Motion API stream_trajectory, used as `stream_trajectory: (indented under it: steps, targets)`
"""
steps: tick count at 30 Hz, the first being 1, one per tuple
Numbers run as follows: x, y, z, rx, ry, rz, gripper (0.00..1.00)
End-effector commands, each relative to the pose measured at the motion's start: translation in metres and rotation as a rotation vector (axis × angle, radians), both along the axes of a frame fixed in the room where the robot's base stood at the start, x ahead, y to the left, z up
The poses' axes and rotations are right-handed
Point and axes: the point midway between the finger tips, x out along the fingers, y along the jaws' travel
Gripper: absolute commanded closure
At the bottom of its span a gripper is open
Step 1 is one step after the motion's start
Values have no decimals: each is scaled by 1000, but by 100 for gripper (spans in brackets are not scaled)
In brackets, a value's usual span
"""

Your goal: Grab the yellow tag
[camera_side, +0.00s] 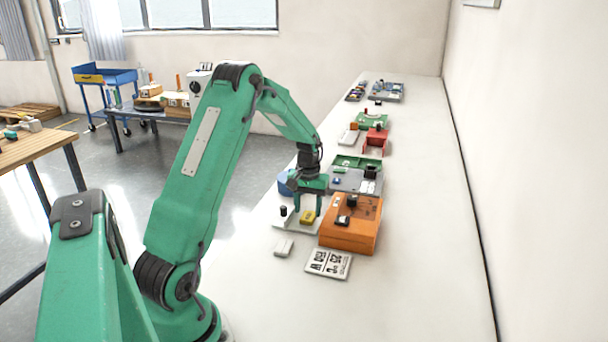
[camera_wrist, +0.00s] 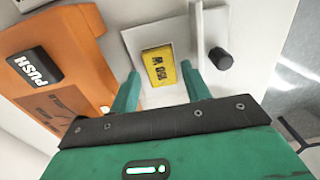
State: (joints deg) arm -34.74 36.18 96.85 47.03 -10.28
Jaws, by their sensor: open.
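The yellow tag (camera_side: 308,217) lies on a light plate (camera_side: 284,222) on the long white bench, just left of an orange box. In the wrist view the yellow tag (camera_wrist: 159,66) shows dark markings and lies ahead of my fingers, between their lines. My gripper (camera_side: 308,209) points down above the tag, its two green fingers apart. In the wrist view my gripper (camera_wrist: 160,84) is open with nothing between the fingers. I cannot tell the exact height of the fingertips over the tag.
The orange box (camera_side: 350,230) with a black PUSH button (camera_wrist: 35,66) stands close beside the tag. A black knob (camera_wrist: 219,58) stands on the plate's other side. A printed card (camera_side: 328,263) and a small white block (camera_side: 284,248) lie in front. Grey and green units (camera_side: 357,162) stand behind.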

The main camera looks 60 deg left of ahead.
Motion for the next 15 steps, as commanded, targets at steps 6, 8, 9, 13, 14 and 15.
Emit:
stream_trajectory:
  steps: [6, 8, 9, 13, 14, 15]
  targets:
    - [0, 0, -20, 0, 0, 0, 53]
    - [0, 0, -21, 1, -1, 0, 53]
    - [0, 0, -22, 1, -1, 0, 53]
    - [0, 0, -22, 1, -1, 0, 53]
    - [0, 0, -22, 1, -1, 0, 53]
    - [0, 0, -22, 1, -1, 0, 53]
